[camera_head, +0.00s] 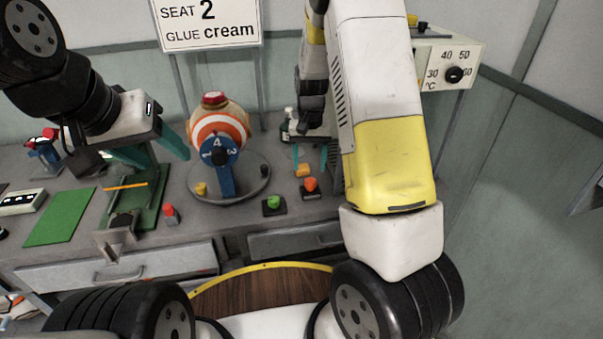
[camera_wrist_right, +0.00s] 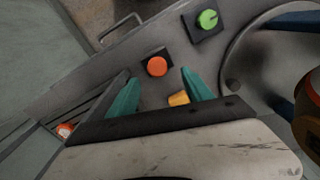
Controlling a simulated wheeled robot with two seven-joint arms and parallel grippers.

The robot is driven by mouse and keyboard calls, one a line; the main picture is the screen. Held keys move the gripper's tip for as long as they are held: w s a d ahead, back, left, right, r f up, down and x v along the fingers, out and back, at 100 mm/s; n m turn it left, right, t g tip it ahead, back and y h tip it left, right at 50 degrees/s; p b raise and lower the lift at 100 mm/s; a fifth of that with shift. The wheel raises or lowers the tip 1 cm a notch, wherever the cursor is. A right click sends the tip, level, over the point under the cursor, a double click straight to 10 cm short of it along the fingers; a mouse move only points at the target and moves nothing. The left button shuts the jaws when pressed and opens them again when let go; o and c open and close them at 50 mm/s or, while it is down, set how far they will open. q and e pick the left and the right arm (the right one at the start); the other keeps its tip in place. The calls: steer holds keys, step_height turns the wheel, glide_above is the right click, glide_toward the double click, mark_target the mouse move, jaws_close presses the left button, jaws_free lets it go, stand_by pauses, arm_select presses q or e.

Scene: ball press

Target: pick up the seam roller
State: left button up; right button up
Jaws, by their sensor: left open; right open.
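I cannot tell for sure which item is the seam roller. A small yellow piece (camera_head: 303,170) lies on the bench by the orange button; the right wrist view shows it (camera_wrist_right: 178,99) beside one finger of my right gripper (camera_wrist_right: 158,76). That gripper is open, with teal fingers pointing down over the bench and nothing held; my arm partly hides it in the head view (camera_head: 311,157). A small orange-and-white item (camera_wrist_right: 65,130) shows at the left of the right wrist view. My left gripper (camera_head: 152,156) is open and empty above the green press stand (camera_head: 150,195).
A striped ball (camera_head: 218,125) stands behind a blue numbered clamp (camera_head: 222,170) on a round plate (camera_head: 257,185). Orange (camera_head: 310,184) and green (camera_head: 273,202) buttons sit to its right. A red button (camera_head: 169,211), green mat (camera_head: 60,217) and temperature box (camera_head: 445,65) are around.

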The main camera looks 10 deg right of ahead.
mark_target(311, 181)
steer(key=f, duration=0.7)
steer(key=shift+s+d+f, duration=0.15)
steer(key=shift+s+f, duration=0.15)
jaws_close()
